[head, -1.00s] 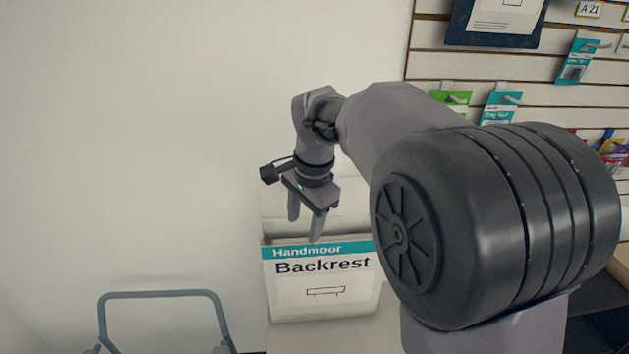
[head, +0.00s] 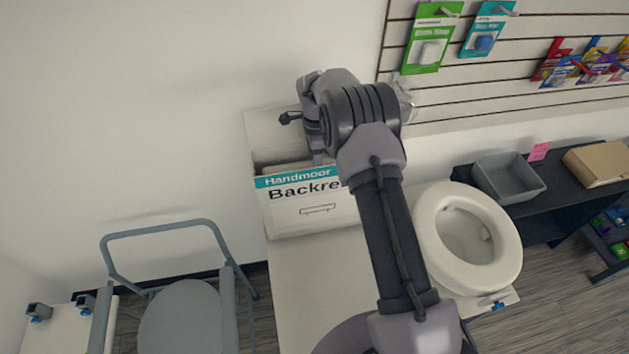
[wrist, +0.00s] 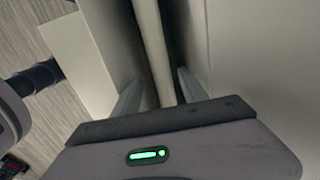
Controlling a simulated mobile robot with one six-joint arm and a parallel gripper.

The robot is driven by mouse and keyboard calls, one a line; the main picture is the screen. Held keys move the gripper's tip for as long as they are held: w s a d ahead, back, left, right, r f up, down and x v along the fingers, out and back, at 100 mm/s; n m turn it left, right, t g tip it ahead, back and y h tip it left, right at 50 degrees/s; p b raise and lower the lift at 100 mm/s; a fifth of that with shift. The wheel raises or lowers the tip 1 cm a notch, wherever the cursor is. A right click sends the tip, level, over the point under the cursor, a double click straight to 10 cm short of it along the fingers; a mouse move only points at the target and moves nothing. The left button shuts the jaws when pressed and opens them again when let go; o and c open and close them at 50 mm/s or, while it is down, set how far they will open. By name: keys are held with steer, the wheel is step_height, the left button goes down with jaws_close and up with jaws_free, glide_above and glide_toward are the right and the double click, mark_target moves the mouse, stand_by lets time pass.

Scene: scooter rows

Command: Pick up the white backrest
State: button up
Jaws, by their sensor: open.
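A white box with a teal band, labelled "Handmoor Backrest" (head: 305,210), stands on a pale counter against the wall. In the head view, my arm covers its right part and most of my gripper (head: 318,158), which is at the box's open top. In the wrist view, a pale upright slab, seemingly the white backrest (wrist: 154,45), runs between the two fingers of my gripper (wrist: 160,88). The fingers are open, one on each side of it, with dark gaps around it. The slab's lower part is hidden.
A white raised toilet seat (head: 425,235) stands right of the box. A grey bin (head: 512,182) and a cardboard box (head: 603,162) sit on a dark shelf farther right. A grey-framed chair (head: 165,226) stands at the lower left. Packaged goods hang on the slatted wall.

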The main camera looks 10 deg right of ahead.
steer(key=f, duration=0.3)
steer(key=shift+w+a+f, duration=0.15)
steer(key=shift+w+f, duration=0.15)
steer(key=shift+f, duration=0.1)
steer(key=shift+s, duration=0.15)
jaws_close()
steer(key=shift+r, duration=0.1)
stand_by(0.7)
